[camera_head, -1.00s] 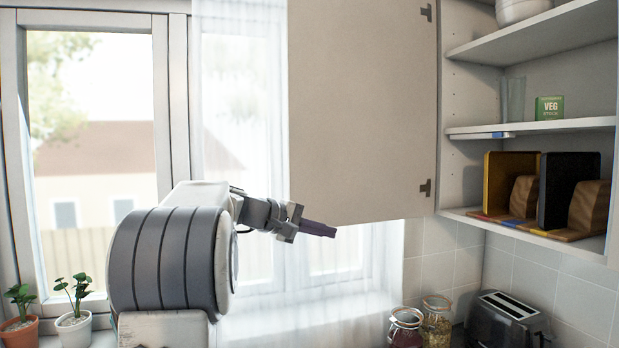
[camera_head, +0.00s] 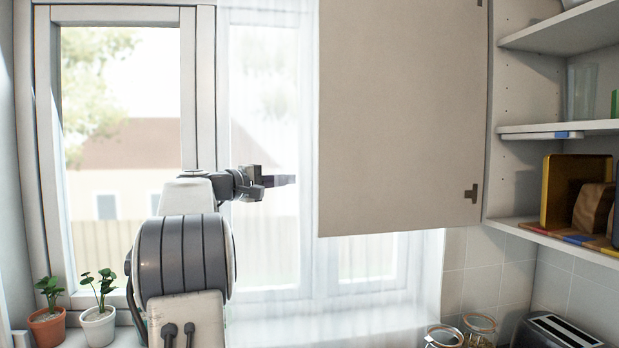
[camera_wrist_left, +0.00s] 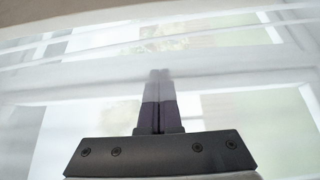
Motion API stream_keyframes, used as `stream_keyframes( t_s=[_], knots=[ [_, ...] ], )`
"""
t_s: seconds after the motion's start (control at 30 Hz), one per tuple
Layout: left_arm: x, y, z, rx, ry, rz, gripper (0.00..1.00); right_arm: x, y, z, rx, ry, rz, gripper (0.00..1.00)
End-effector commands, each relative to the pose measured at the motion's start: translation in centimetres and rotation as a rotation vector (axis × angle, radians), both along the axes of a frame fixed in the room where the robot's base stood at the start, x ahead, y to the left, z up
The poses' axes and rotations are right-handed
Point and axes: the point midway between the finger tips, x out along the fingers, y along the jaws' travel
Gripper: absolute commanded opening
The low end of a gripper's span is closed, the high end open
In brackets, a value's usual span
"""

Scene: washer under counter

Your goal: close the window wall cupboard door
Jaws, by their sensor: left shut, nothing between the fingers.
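The window wall cupboard door (camera_head: 400,110) is a flat beige panel standing wide open in the head view. It hangs from hinges at its right edge and covers part of the window. My left gripper (camera_head: 284,180) is shut and empty, a little left of the door's free left edge, at the height of the door's lower part. A gap shows between the fingertips and that edge. In the left wrist view the closed fingers (camera_wrist_left: 158,100) point at pale curtain and window. The door cannot be made out there. My right gripper is out of view.
The open cupboard's shelves (camera_head: 560,128) hold a glass (camera_head: 581,92) and wooden boards (camera_head: 560,190). Glass jars (camera_head: 480,328) and a toaster (camera_head: 556,331) stand below. Two potted plants (camera_head: 98,326) stand at lower left. Sheer curtain (camera_head: 268,270) hangs behind my left arm.

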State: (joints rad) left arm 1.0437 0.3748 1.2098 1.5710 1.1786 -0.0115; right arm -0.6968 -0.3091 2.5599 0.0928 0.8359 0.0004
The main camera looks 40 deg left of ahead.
Motion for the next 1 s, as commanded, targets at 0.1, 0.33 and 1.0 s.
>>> stream_keyframes(
  t_s=[0.1,0.33,1.0],
  knots=[
    [2.0,-0.7,0.5,-0.002,0.000,-0.008,0.00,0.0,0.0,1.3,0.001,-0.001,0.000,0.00],
    [7.0,-1.6,0.6,-0.003,0.002,-0.012,0.00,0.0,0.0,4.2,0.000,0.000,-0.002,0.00],
    [7.6,-5.1,0.1,0.001,0.001,-0.004,0.00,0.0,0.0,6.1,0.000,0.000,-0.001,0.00]
  ],
)
